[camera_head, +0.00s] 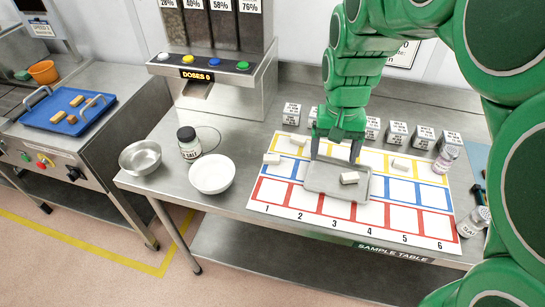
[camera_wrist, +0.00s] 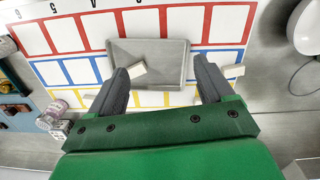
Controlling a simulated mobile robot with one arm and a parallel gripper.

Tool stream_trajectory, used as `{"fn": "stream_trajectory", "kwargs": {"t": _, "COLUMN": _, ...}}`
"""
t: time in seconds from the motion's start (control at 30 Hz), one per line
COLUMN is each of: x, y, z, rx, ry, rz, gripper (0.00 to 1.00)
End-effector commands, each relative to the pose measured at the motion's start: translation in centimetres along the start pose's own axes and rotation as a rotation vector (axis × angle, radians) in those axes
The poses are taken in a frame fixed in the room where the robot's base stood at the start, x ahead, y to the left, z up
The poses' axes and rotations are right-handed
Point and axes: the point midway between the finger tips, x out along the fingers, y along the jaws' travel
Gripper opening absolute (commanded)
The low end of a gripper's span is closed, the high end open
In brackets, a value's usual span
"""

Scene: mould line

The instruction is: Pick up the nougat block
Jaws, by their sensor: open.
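Several pale, cream-white blocks are in view, and I cannot tell by look alone which is the nougat block. One pale block (camera_head: 349,178) lies in a shallow grey tray (camera_head: 322,190); it shows in the wrist view (camera_wrist: 138,69) by the fingertip on the left. Other pale blocks lie on the numbered mat, one left of the tray (camera_head: 272,159), one behind it (camera_head: 298,140) and one to the right (camera_head: 401,164). My gripper (camera_head: 336,153) is open and empty, pointing down over the tray's back part. The wrist view shows both fingers apart (camera_wrist: 159,66).
The sample table (camera_head: 160,178) holds a row of labelled cubes (camera_head: 396,133) behind the mat, jars (camera_head: 446,159) at the right, and a white bowl (camera_head: 212,174), metal bowl (camera_head: 140,158) and jar (camera_head: 189,143) at the left. A blue tray (camera_head: 68,114) with brown bars stands further left.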

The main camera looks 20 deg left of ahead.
Motion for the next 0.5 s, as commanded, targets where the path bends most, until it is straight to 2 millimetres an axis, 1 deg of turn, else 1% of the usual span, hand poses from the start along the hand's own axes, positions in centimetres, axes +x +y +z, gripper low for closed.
{"fn": "stream_trajectory", "kwargs": {"t": 0.03, "x": 0.4, "y": -1.1, "z": -1.1, "rx": -0.010, "ry": 0.002, "rz": 0.001, "gripper": 0.81}}
{"fn": "stream_trajectory", "kwargs": {"t": 0.17, "x": 1.3, "y": -3.7, "z": -3.6, "rx": -0.026, "ry": 0.013, "rz": 0.001, "gripper": 0.81}}
{"fn": "stream_trajectory", "kwargs": {"t": 0.3, "x": 2.2, "y": -6.8, "z": -6.2, "rx": -0.044, "ry": 0.030, "rz": -0.002, "gripper": 0.81}}
{"fn": "stream_trajectory", "kwargs": {"t": 0.5, "x": 4.0, "y": -11.4, "z": -9.2, "rx": -0.069, "ry": 0.047, "rz": -0.006, "gripper": 0.81}}
